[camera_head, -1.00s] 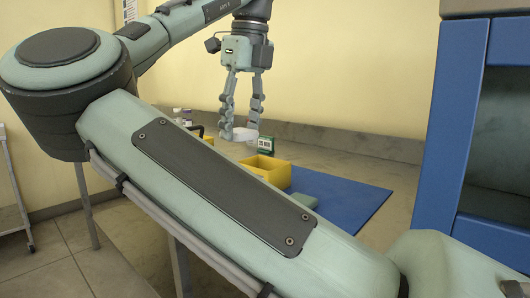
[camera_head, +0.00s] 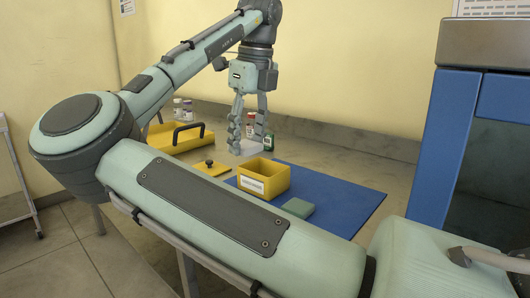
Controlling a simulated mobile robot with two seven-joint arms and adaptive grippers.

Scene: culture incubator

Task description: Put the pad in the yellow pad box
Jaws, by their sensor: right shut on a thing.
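My right gripper (camera_head: 248,144) hangs fingers-down above the far left side of the yellow pad box (camera_head: 278,186). Its fingers are spread around a pale, translucent piece (camera_head: 252,147) at the fingertips; I cannot tell exactly what it is. The yellow box is open at the top, has a white label on its front and stands on the blue mat (camera_head: 338,192). My left gripper is not in view.
A yellow lid with a dark knob (camera_head: 211,168) lies left of the box. A blue cabinet (camera_head: 447,150) stands at right.

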